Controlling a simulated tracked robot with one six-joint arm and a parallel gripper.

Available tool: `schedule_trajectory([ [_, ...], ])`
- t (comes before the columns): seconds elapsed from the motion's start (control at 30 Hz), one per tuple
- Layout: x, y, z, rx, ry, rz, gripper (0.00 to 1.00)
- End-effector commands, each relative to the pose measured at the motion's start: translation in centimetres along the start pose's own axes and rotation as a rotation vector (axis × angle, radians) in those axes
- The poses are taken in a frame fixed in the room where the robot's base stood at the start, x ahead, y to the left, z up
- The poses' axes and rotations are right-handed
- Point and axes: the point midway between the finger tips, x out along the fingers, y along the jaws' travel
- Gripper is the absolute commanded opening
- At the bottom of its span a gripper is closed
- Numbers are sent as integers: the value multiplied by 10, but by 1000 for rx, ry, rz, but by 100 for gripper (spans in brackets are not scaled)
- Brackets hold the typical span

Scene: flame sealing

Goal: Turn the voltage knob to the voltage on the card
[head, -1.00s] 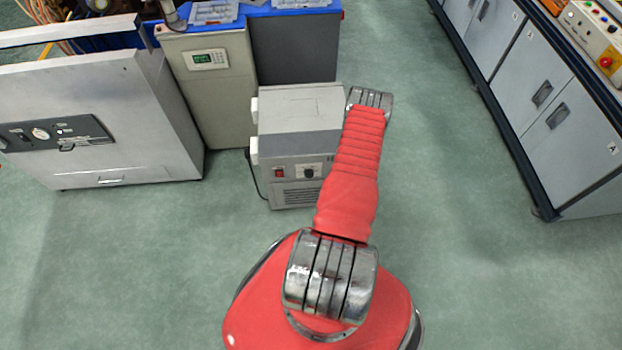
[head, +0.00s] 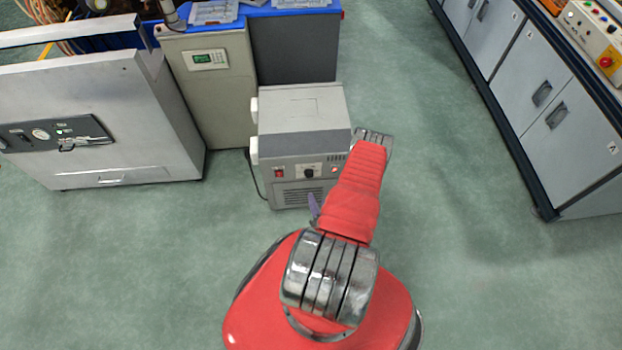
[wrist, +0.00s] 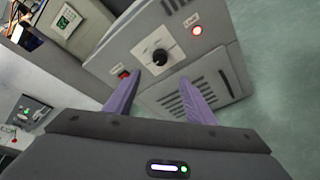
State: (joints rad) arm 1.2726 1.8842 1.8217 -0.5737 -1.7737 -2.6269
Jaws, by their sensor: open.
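The voltage knob (head: 309,173) is a black dial on a white plate on the front of a grey box-shaped unit (head: 300,107). It also shows in the wrist view as a black knob (wrist: 160,58) with a pointer whose setting is too small to read. My gripper (wrist: 162,98) is open, with two purple fingers apart and pointing toward the unit's front. The knob lies beyond the fingertips, between their directions, and nothing touches it. In the head view one purple finger (head: 313,206) shows beside my red arm. I cannot make out a voltage card.
A red switch (wrist: 123,73) sits left of the knob and a lit red lamp (wrist: 197,30) right of it. A vent grille is below. A silver cabinet (head: 130,120) stands left and grey cabinets (head: 530,90) right.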

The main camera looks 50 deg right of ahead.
Motion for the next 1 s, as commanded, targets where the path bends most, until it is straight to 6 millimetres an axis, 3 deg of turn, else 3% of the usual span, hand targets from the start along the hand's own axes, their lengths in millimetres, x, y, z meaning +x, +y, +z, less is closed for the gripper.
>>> schedule_trajectory([
  [0.47,6,0,0,-2,2,0,50],
  [0.67,24,0,0,-3,3,1,50],
  [1.0,75,1,0,-3,2,3,50],
])
